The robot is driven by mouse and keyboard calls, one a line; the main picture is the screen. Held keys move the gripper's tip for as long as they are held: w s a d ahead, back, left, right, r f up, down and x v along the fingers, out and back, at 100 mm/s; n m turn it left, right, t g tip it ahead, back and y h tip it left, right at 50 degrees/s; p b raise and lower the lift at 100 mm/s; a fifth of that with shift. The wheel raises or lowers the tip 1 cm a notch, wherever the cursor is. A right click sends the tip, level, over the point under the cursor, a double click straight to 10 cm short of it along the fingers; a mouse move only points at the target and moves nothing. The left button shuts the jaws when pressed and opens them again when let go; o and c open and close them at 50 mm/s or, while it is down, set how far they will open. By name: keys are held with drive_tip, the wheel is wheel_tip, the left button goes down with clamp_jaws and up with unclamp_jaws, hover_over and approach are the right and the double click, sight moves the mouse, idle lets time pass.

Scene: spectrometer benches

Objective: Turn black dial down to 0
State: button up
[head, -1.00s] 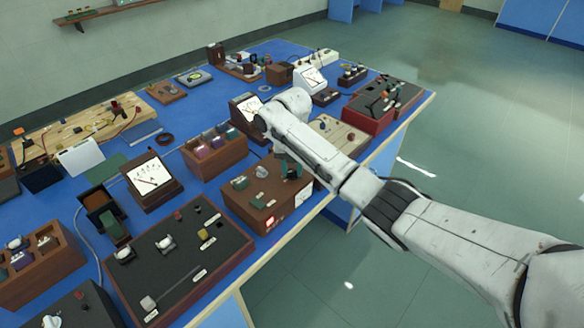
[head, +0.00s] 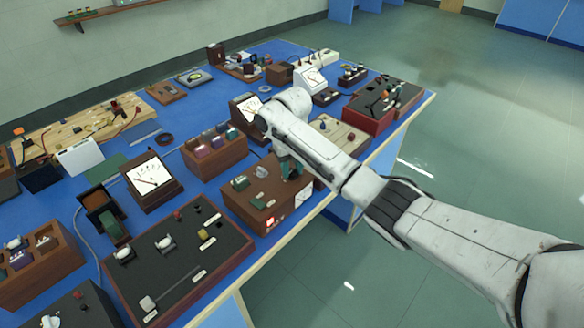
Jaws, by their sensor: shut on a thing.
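A brown wooden box (head: 246,202) stands near the front edge of the blue bench, with a lit red switch (head: 270,222) and a white meter face on its front side. Its top carries small knobs and a green part.
A dark panel board (head: 180,258) with knobs lies to the left in front. A wooden crate (head: 215,155) and a white-faced meter (head: 152,178) stand behind. A beige board (head: 340,133) and a red-sided box (head: 383,105) lie to the right.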

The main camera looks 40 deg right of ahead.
sight(292, 171)
drive_tip(key=o, duration=1)
drive_tip(key=shift+o, duration=0.2)
drive_tip(key=shift+r, duration=0.1)
wheel_tip(292, 171, up, 11)
drive_tip(key=shift+f, duration=0.2)
